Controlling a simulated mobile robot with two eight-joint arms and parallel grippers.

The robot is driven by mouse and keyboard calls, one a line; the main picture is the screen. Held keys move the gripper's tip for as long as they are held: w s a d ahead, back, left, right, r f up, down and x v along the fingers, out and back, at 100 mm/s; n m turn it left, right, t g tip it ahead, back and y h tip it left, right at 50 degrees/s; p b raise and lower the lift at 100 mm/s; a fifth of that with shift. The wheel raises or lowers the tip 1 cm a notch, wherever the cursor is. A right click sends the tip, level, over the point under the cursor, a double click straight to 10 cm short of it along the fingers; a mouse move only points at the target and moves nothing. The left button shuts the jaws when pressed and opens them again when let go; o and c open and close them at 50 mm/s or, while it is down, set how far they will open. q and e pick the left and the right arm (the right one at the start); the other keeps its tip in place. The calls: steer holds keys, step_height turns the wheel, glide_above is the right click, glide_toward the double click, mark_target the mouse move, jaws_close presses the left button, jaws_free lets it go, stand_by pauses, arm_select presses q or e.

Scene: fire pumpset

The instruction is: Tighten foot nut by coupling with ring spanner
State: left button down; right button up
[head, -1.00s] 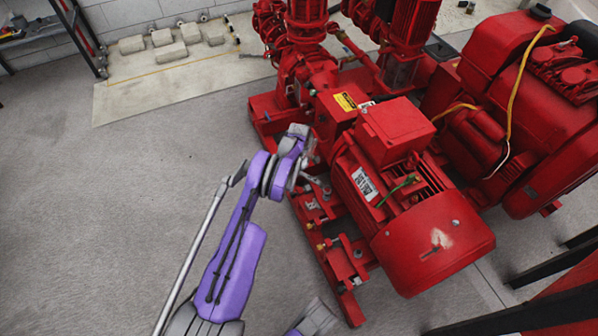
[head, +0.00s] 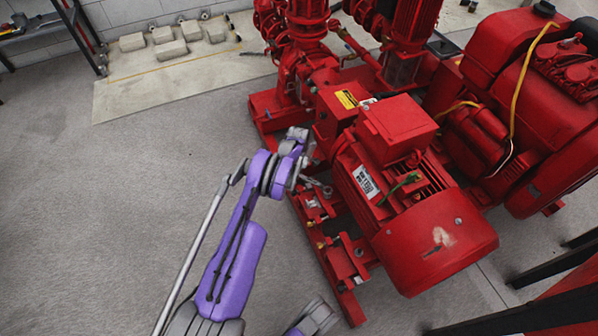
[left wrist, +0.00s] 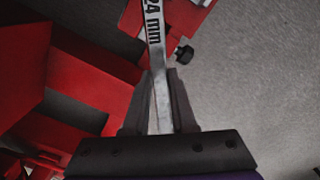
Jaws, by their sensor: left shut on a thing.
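My left gripper (head: 308,168) is beside the near side of the red motor (head: 400,190), low by the red base frame. In the left wrist view the gripper's fingers (left wrist: 158,100) are shut on the ring spanner (left wrist: 155,40), a flat pale metal bar marked "24 mm". The spanner runs away from the fingers past the top edge, so its far end is out of that view. In the head view the spanner is too small to make out clearly. The foot nut by the coupling cannot be told apart there.
The red base frame (head: 345,268) carries the motor and small fixings. A dark-headed fixing (left wrist: 184,54) stands close to the spanner in the left wrist view. A red engine (head: 540,110) is at the right. Grey floor (head: 120,210) is clear at the left.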

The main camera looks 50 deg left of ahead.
arm_select(q)
steer(key=shift+f, duration=1.3)
steer(key=shift+s+d+n, duration=0.1)
steer(key=shift+s+n, duration=0.2)
steer(key=shift+s, duration=0.05)
stand_by(0.9)
steer(key=shift+r, duration=0.1)
steer(key=shift+r+p, duration=0.85)
steer(key=shift+r, duration=1.6)
steer(key=shift+d, duration=0.1)
